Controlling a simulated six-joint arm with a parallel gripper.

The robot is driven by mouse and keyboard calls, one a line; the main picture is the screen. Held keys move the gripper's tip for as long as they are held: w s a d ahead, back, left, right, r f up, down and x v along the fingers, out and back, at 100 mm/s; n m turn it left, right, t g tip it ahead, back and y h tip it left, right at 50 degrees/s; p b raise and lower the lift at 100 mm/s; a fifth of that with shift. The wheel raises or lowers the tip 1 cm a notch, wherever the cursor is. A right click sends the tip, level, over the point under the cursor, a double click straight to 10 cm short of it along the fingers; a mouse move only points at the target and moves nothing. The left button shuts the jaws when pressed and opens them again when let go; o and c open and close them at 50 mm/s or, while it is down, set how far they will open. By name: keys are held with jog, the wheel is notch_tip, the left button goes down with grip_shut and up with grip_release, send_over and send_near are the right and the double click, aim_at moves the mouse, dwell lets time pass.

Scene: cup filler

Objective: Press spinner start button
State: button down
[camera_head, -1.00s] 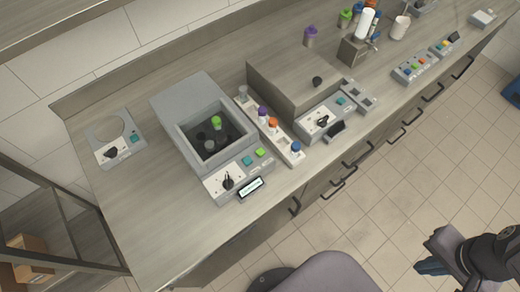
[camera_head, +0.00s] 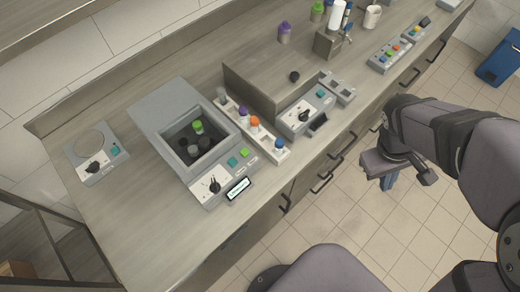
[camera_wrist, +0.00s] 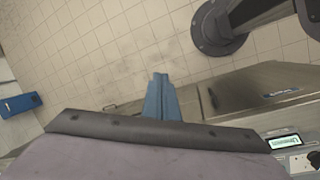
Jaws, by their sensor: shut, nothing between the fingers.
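A grey box-shaped machine (camera_head: 160,108), likely the spinner, stands on the counter with its square well open. Button labels are too small to read. My gripper (camera_head: 388,182) hangs off the counter's front, right of the machine and far from it. Its blue fingers (camera_wrist: 160,90) are shut and empty over the floor. The display also shows in the wrist view (camera_wrist: 285,142).
A rack (camera_head: 283,154) with several capped vials stands right of the machine. Another knob panel (camera_head: 300,116) with a teal button (camera_head: 320,94) is farther right. A ring-shaped device (camera_head: 70,148) is at left.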

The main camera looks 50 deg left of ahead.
jog(key=a+n+t, duration=0.2)
jog(key=a+n, duration=0.3)
jog(key=a, duration=0.5)
jog(key=n+t+y, duration=0.4)
jog(key=n+t, duration=0.2)
jog(key=n, duration=0.5)
send_over(245, 152)
jog(key=s, duration=0.1)
jog(key=shift+s+r+b, duration=0.2)
jog(key=shift+r+b, duration=0.15)
jog(key=shift+b, duration=0.05)
jog(key=shift+f+b, duration=3.3)
jog(key=shift+f, duration=1.1)
jog(key=shift+f, duration=0.2)
jog(key=shift+f, duration=0.25)
